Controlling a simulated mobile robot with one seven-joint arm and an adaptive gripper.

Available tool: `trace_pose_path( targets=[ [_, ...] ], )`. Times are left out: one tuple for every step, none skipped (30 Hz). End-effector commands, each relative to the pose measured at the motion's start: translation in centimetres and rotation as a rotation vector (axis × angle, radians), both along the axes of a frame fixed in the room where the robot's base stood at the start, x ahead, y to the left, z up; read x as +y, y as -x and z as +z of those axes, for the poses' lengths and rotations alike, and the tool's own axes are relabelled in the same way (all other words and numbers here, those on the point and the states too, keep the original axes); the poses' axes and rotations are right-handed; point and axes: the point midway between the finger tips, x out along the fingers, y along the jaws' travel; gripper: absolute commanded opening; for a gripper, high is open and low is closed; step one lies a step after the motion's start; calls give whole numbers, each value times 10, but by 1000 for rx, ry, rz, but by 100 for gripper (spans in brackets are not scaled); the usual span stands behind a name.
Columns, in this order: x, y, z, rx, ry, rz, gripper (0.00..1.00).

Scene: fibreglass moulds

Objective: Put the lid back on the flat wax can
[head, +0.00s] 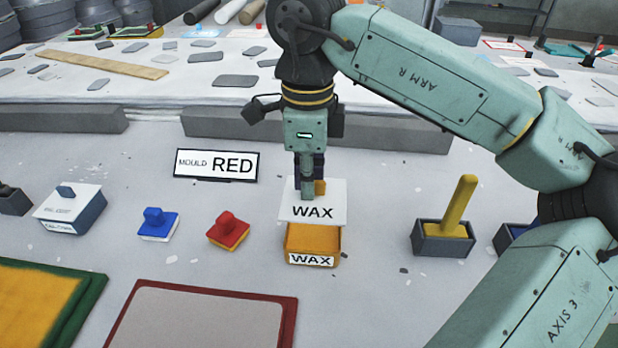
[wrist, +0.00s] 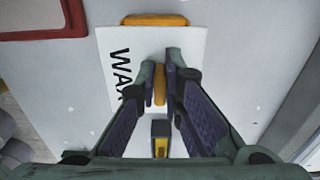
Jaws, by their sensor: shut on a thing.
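The flat wax can (head: 313,243) is an orange box with a WAX label on its front, standing on the grey table in the head view. The lid (head: 318,208) is a flat white plate marked WAX with an orange grip on top. My gripper (head: 308,196) is shut on the lid's orange grip (wrist: 160,84). The lid is above and behind the can's front, and the open orange inside shows below its near edge. In the wrist view an orange edge (wrist: 155,20) of the can shows past the lid (wrist: 117,45). The rest of the can is hidden by the lid.
A MOULD RED sign (head: 217,164) stands behind left. Blue (head: 158,225) and red (head: 229,231) knobbed blocks and a labelled box (head: 70,211) are left. A grey tray with a yellow handle (head: 443,238) is right. A red-rimmed panel (head: 205,317) lies in front.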

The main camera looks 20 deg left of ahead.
Motion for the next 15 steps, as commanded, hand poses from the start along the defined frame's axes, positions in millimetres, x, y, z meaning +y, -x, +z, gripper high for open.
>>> trace_pose_path(
  targets=[
    [0, 0, -8, 0, 0, 0, 0],
    [0, 0, -10, 0, 0, 0, 0],
    [0, 0, -14, 0, 0, 0, 0],
    [0, 0, -17, 0, 0, 0, 0],
    [0, 0, -20, 0, 0, 0, 0],
    [0, 0, -25, 0, 0, 0, 0],
    [0, 0, -28, 0, 0, 0, 0],
    [0, 0, -31, 0, 0, 0, 0],
    [0, 0, -35, 0, 0, 0, 0],
    [0, 0, -38, 0, 0, 0, 0],
    [0, 0, -41, 1, 1, 0, 0],
    [0, 0, -44, 1, 1, 0, 0],
    [0, 0, -47, 1, 1, 0, 0],
    [0, 0, -49, 1, 1, 0, 0],
    [0, 0, -52, 1, 1, 0, 0]
  ],
)
